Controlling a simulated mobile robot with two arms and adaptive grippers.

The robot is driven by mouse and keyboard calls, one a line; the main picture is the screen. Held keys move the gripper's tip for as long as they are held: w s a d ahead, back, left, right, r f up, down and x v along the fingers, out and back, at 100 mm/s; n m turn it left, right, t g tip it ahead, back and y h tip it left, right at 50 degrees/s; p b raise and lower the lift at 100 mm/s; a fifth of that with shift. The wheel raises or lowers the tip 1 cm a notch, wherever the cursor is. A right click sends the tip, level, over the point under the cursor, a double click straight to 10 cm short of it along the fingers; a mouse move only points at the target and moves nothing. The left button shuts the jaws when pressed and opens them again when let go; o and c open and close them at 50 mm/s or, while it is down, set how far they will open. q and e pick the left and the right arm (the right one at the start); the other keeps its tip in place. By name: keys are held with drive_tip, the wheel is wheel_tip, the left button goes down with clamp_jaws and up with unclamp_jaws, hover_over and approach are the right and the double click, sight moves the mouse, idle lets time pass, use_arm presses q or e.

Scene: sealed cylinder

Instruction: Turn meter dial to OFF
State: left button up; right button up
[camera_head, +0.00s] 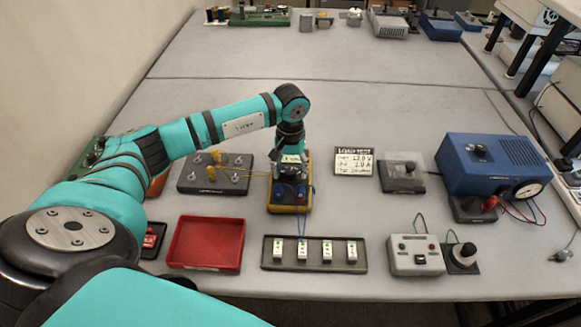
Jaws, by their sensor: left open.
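The meter (290,208) is a yellow-edged unit lying on the grey table, near the middle of the view. Its dial is hidden behind my gripper, so its setting cannot be read. My left arm comes in from the left and bends down over the meter. My left gripper (290,176) points down at the meter, directly over its face, and is open. I cannot tell whether its fingers touch the dial. Blue and yellow leads run from the meter. My right gripper is not in view.
A terminal board (212,181) and an empty red tray (206,246) lie left of the meter. A strip of white modules (314,265) is in front. A label card (353,161), a grey switch box (415,262) and a blue power supply (492,160) are right.

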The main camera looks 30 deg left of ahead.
use_arm(q)
clamp_jaws()
drive_tip(key=shift+f+n+b, duration=0.2)
drive_tip(key=shift+n+b, duration=1.4)
drive_tip(key=shift+b, duration=0.2)
drive_tip(key=n+b, duration=0.2)
drive_tip(key=n, duration=0.1)
drive_tip(key=shift+n+b, duration=0.35)
drive_tip(key=shift+n, duration=0.05)
drive_tip(key=n+b, duration=0.2)
drive_tip(key=n, duration=0.2)
drive_tip(key=shift+r, duration=0.1)
drive_tip(key=n+b, duration=0.2)
drive_tip(key=n, duration=0.2)
drive_tip(key=shift+r+n, duration=0.1)
drive_tip(key=shift+n, duration=0.5)
unclamp_jaws()
